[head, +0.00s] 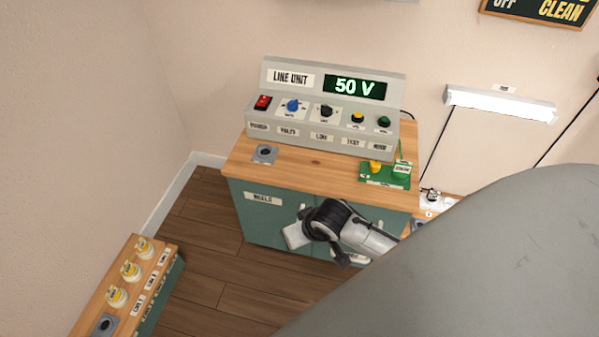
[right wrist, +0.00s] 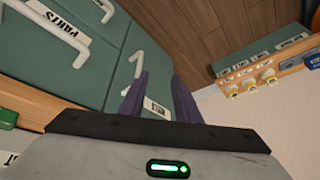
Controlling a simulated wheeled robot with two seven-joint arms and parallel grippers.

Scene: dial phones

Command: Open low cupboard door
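The low teal cupboard (head: 262,222) stands under a wooden top in the head view, with a labelled left door (head: 245,212). Its doors look shut. My right gripper (head: 293,238) is in front of the doors, and the arm hides much of the right side. In the right wrist view the gripper (right wrist: 160,95) has its two dark fingers apart with nothing held between them. A white bar handle (right wrist: 137,65) lies just beyond the tip of the left-hand finger; contact cannot be told. My left gripper is not in view.
A grey line unit (head: 330,112) reading 50 V and a green board (head: 385,178) stand on the top. A low bench (head: 120,280) with several yellow-and-white parts stands at the lower left. Wooden floor (head: 205,235) between is clear. A PARTS-labelled front (right wrist: 25,50) shows in the right wrist view.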

